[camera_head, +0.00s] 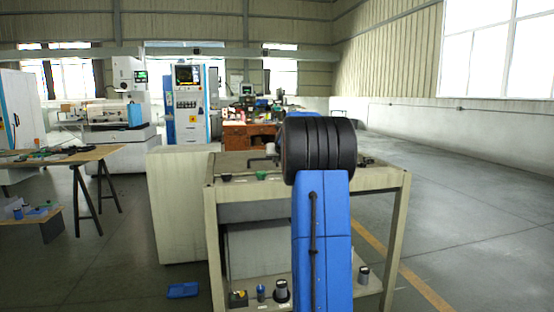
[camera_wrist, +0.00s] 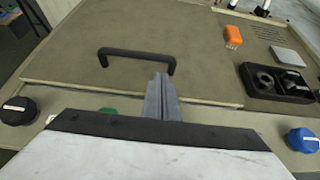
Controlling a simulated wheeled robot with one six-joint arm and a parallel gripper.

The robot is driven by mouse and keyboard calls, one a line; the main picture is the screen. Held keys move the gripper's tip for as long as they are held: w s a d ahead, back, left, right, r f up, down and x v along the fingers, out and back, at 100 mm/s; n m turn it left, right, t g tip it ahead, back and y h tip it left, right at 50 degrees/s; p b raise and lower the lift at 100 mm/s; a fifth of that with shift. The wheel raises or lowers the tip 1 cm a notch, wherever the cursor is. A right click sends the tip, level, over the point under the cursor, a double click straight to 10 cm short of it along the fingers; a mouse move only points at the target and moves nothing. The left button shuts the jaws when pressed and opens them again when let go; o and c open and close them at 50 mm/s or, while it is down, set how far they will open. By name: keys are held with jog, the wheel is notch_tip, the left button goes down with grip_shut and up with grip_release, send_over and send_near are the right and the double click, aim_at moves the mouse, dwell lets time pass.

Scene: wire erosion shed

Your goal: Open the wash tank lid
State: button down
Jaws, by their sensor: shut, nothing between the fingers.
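The wash tank lid (camera_wrist: 90,65) is a flat grey-beige panel lying closed and level in the top of the unit. Its black bar handle (camera_wrist: 136,53) stands up near the front edge in the wrist view. My gripper (camera_wrist: 162,82) is shut and empty, with its grey fingertips just in front of the handle's right end. I cannot tell whether they touch it. In the head view, the beige unit (camera_head: 209,208) stands ahead, and my blue arm hides much of its top, including most of the lid.
A black knob (camera_wrist: 18,110) and a green button (camera_wrist: 107,111) sit on the front strip, with a blue knob (camera_wrist: 302,140) at right. Right of the lid are an orange block (camera_wrist: 233,37) and a black tray (camera_wrist: 266,92). A blue item (camera_head: 183,290) lies on the floor.

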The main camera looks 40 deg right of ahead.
aim_at(274, 168)
jog(key=shift+x, duration=2.8)
jog(key=shift+r, duration=0.15)
